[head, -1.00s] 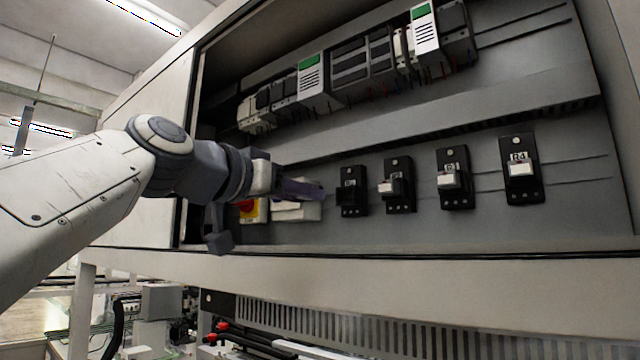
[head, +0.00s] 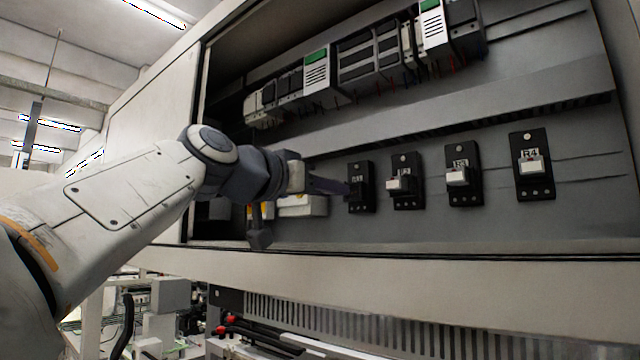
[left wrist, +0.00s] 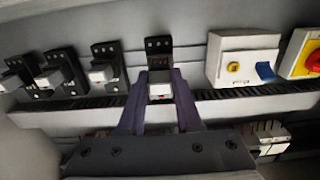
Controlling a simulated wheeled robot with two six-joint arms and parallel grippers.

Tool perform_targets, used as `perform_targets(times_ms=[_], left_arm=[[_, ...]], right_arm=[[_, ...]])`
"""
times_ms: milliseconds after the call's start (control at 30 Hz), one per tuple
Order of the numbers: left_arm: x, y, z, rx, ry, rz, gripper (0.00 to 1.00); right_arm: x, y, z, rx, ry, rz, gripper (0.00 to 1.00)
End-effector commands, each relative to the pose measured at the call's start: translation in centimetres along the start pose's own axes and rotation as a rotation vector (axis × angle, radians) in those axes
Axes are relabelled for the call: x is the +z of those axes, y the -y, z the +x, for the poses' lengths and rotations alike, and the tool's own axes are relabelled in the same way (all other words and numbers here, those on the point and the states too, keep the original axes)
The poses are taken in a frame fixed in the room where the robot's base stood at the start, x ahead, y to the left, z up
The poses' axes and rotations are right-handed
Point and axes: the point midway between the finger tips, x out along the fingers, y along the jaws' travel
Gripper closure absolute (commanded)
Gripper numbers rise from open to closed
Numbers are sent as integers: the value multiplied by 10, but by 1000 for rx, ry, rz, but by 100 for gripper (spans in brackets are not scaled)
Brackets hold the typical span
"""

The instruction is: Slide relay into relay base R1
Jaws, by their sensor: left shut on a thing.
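Relay base R1 (head: 361,190) is a black socket on the grey panel, leftmost of a row in the head view. It also shows in the left wrist view (left wrist: 158,52), straight ahead of the fingers. My left gripper (head: 346,188) has its fingertips at the left side of R1 in the head view. My right gripper is not in view.
Bases R2 (head: 405,182), R3 (head: 463,174) and R4 (head: 533,166) each carry a pale relay. A white box (left wrist: 243,62) and a red-yellow switch (left wrist: 311,60) sit beside R1. A slotted duct (head: 430,125) runs above the row.

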Motion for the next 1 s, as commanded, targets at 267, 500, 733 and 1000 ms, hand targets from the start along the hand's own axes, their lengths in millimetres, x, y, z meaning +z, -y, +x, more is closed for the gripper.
perform_targets(times_ms=[267, 500, 733, 1000], left_arm=[[-1, 0, 20, 1, 1, 0, 100], [0, 0, 24, 0, 0, 0, 100], [0, 0, 24, 0, 0, 0, 100], [1, 0, 24, 0, 0, 0, 100]], right_arm=[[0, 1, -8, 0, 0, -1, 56], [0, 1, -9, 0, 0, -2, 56], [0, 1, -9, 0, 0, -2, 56], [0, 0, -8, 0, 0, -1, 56]])
